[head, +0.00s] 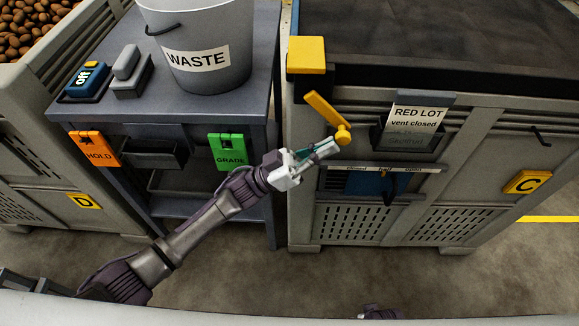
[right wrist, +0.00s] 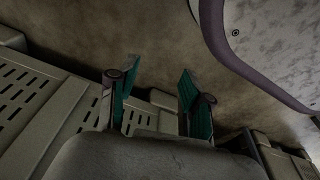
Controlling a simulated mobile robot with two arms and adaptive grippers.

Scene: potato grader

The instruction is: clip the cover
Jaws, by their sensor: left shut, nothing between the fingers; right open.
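A dark cover (head: 440,40) lies over the top of the grey crate marked C (head: 465,115). A yellow corner piece (head: 306,54) sits at the cover's near left corner. Below it a yellow clip lever (head: 324,112) slants on the crate's front, its round pivot at the lower right end. My left gripper (head: 328,149) is shut and empty, just below the pivot; I cannot tell whether it touches. My right gripper (right wrist: 157,98) is open and empty in the right wrist view, pointing over the floor beside a slotted grey crate wall (right wrist: 35,95).
Below is a blue vent slide (head: 365,183) with a dark handle. At left, a table (head: 200,108) carries a WASTE bucket (head: 198,40) and an off switch (head: 87,80).

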